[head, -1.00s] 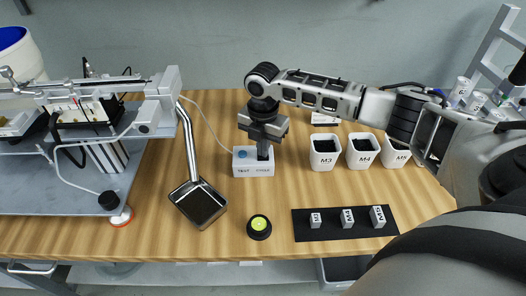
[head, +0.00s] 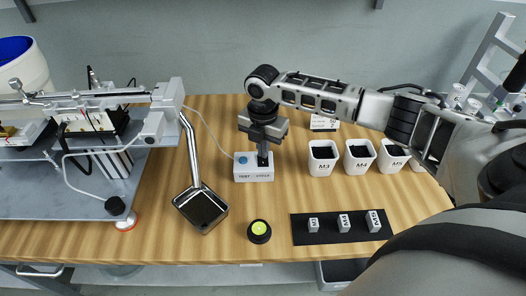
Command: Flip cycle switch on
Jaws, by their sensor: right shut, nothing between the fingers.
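The white switch box (head: 253,175) stands on the wooden table, with a blue round button (head: 243,160) on its top left and small lettering on its front face. My right gripper (head: 263,163) points down and is shut, with its fingertips at the right part of the box top. The fingers hide the switch that may be there, so I cannot tell its position or whether the fingers touch it. My left gripper is not in view.
White cups marked M3 (head: 322,158), M4 (head: 359,157) and M5 (head: 393,155) stand to the right. A black mat (head: 300,236) holds small blocks. A metal scoop tray (head: 201,208) and a black knob with a yellow-green top (head: 259,231) lie in front. The gantry (head: 165,100) is at left.

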